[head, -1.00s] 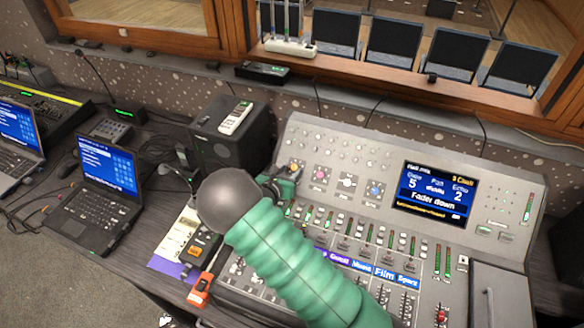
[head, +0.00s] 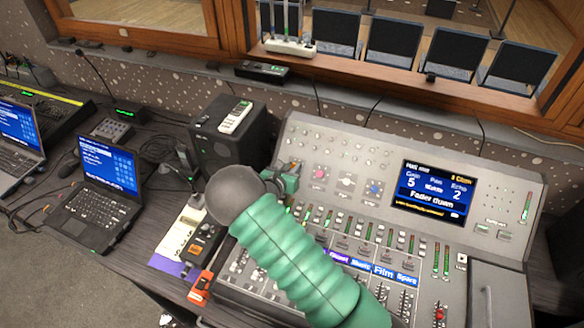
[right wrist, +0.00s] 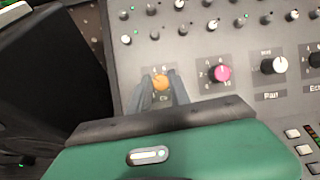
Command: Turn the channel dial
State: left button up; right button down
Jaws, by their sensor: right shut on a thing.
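The channel dial (right wrist: 161,83) is an orange knob at the left end of a row of coloured dials on the mixing console (head: 518,190). My right gripper (right wrist: 162,80) has one finger on each side of the orange dial and is shut on it. In the head view my right gripper (head: 293,172) is at the console's upper left, and the dial there is mostly hidden by it. The console screen (head: 436,193) reads Gain 5, Echo 2 and "Fader down". My left gripper does not show.
Close right of the orange dial are a pink dial (right wrist: 221,73) and a white dial (right wrist: 279,65). A black speaker (head: 238,145) stands left of the console. Faders fill the console's lower part.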

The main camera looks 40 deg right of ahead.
jog(key=shift+f+n+b, duration=0.15)
jog(key=shift+n+b, duration=0.3)
jog(key=shift+n, duration=0.15)
jog(key=shift+n+t+y, duration=0.3)
jog(key=shift+n+t, duration=0.2)
jog(key=shift+n, duration=0.3)
jog(key=c, duration=1.2)
grip_release()
jog(key=v, duration=1.6)
jog(key=shift+a+r, duration=0.25)
jog(key=shift+a, duration=0.05)
jog(key=shift+s, duration=0.1)
